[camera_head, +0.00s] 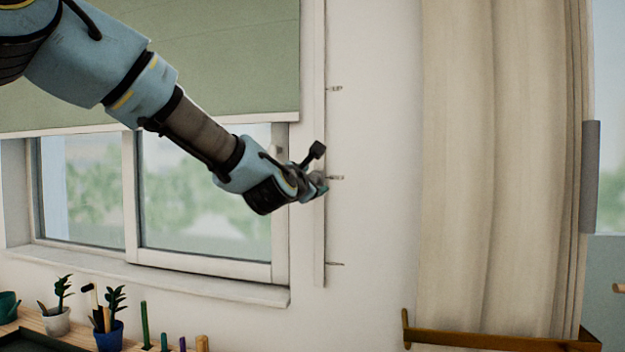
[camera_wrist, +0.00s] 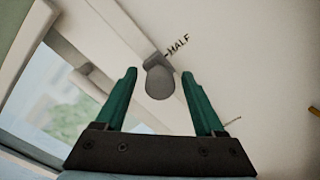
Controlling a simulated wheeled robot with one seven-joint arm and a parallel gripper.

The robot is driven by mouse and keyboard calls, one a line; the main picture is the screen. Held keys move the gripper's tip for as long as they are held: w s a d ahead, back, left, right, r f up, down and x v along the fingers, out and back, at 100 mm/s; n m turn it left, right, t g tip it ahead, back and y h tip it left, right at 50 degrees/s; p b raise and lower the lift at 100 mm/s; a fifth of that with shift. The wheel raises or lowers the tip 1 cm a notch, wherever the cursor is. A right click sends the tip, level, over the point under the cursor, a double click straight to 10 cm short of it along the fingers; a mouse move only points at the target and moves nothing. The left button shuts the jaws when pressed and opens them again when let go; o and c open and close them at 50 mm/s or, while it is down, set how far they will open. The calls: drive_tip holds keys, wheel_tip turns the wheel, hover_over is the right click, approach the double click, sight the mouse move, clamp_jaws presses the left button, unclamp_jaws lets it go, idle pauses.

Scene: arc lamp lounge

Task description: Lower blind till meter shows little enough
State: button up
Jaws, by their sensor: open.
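The green blind (camera_head: 215,60) hangs over the upper part of the window, its pale bottom bar across the glass. A vertical track (camera_head: 320,245) runs down the wall right of the window. In the wrist view a grey rounded knob (camera_wrist: 159,84) sits beside a mark reading "HALF" (camera_wrist: 179,45). My gripper (camera_head: 319,187) is at the middle mark of the track. In the wrist view my gripper (camera_wrist: 159,76) is open, its green fingers on either side of the knob, with gaps showing. In the head view the gripper hides the knob. No meter is visible.
Upper (camera_head: 335,89) and lower (camera_head: 335,264) marks stand beside the track, their lettering too small to read. A beige curtain (camera_head: 490,160) hangs at right. Potted plants (camera_head: 57,318) and several upright sticks stand below the sill (camera_head: 180,283). The wall between track and curtain is clear.

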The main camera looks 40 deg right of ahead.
clamp_jaws()
idle(0.4)
idle(0.9)
